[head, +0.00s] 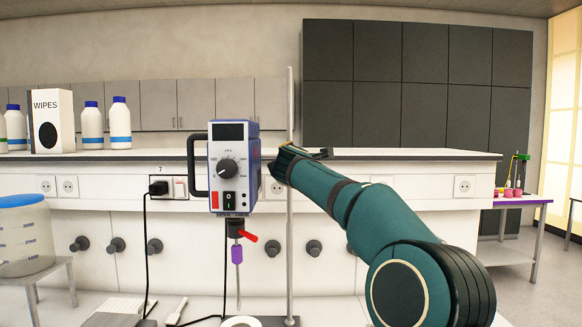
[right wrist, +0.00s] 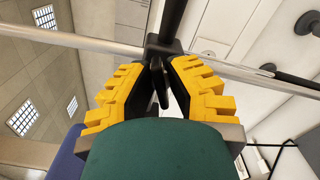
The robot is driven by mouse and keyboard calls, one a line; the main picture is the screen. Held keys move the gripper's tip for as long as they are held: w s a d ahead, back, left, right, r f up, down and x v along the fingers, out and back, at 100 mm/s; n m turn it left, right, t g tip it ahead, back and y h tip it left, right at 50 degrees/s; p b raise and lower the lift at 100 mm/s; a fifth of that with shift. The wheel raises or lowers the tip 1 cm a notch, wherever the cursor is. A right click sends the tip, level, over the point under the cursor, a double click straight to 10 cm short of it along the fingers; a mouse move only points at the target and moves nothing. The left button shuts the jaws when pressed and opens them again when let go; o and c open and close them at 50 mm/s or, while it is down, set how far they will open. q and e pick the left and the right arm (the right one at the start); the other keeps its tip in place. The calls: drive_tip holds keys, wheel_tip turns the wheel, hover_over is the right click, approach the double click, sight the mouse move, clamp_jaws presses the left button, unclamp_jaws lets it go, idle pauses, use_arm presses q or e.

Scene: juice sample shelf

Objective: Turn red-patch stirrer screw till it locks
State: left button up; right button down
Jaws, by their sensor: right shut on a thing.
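The stirrer (head: 234,170) is a blue and grey box with a dial, hung beside an upright metal stand rod (head: 290,100). A red patch (head: 215,200) shows low on its front. My right gripper (head: 277,165) reaches to the rod just right of the stirrer. In the right wrist view, its yellow-padded fingers (right wrist: 158,78) are closed around a black screw (right wrist: 159,90) below a black clamp (right wrist: 163,47) on the rod. The screw is partly hidden between the fingers, and I cannot tell how far it is turned. In the head view my gripper hides the screw. My left gripper is not in view.
A large clear tub (head: 25,240) stands at far left. The bench (head: 400,180) runs behind.

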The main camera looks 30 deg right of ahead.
drive_tip(key=shift+m+b, duration=1.15)
drive_tip(key=shift+m, duration=1.05)
drive_tip(key=c, duration=1)
unclamp_jaws()
drive_tip(key=v, duration=1.2)
drive_tip(key=shift+f, duration=0.15)
